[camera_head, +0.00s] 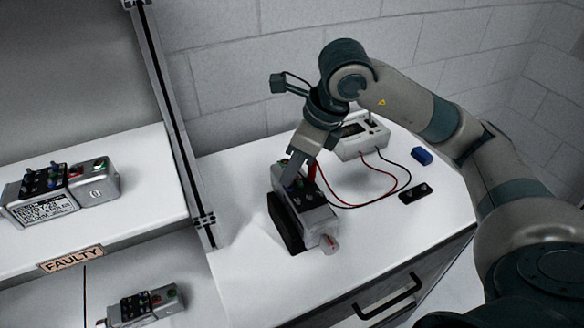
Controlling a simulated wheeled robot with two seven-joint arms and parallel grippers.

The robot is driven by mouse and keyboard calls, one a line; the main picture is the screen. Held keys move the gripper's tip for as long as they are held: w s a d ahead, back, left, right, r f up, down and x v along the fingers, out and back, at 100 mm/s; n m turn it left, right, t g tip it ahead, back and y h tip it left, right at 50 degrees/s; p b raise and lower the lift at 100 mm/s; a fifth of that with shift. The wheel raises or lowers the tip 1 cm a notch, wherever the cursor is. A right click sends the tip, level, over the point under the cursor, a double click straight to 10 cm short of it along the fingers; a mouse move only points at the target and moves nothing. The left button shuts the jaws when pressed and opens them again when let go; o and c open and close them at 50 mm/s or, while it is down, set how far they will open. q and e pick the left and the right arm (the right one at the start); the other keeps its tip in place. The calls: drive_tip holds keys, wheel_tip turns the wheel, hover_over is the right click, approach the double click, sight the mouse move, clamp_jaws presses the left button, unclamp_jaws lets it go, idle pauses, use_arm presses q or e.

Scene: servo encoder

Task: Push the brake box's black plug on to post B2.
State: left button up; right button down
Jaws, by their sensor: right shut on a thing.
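The brake box (361,137) appears to be the pale instrument at the back of the white bench, with a red and a black lead. Its leads loop over the bench toward a grey servo unit (312,212), which sits tilted in a black cradle (284,224). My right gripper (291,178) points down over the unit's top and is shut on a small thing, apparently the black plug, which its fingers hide. A red plug (312,172) stands beside the fingers. Post B2 cannot be made out, nor whether the plug touches it. My left gripper is not in view.
A blue block (422,156) and a small black plate (415,193) lie on the bench to the right. Similar units stand on the left shelf (93,180) and below it, near a FAULTY label (70,259). The bench front is clear.

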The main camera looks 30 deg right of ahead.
drive_tip(key=shift+b, duration=0.7)
idle(0.6)
idle(0.5)
drive_tip(key=shift+f, duration=0.15)
drive_tip(key=shift+s+d+f+b, duration=0.15)
drive_tip(key=shift+d+f+b, duration=0.2)
drive_tip(key=shift+f+b, duration=0.2)
drive_tip(key=shift+s+d+f+b, duration=0.15)
drive_tip(key=shift+d+f+b, duration=0.2)
drive_tip(key=shift+b, duration=0.2)
idle(0.9)
drive_tip(key=shift+w+a+r+p, duration=0.1)
drive_tip(key=shift+r+p, duration=0.2)
drive_tip(key=shift+r, duration=0.25)
drive_tip(key=shift+w+a+r+p, duration=0.1)
drive_tip(key=shift+a+r+p, duration=0.15)
drive_tip(key=shift+r, duration=0.35)
drive_tip(key=shift+w+a+r+p, duration=0.1)
drive_tip(key=shift+a+r+p, duration=0.15)
drive_tip(key=shift+r, duration=0.4)
drive_tip(key=shift+a+r+p, duration=0.15)
drive_tip(key=shift+r+p, duration=0.2)
drive_tip(key=shift+r, duration=0.25)
drive_tip(key=shift+r+p, duration=0.6)
drive_tip(key=shift+r, duration=0.45)
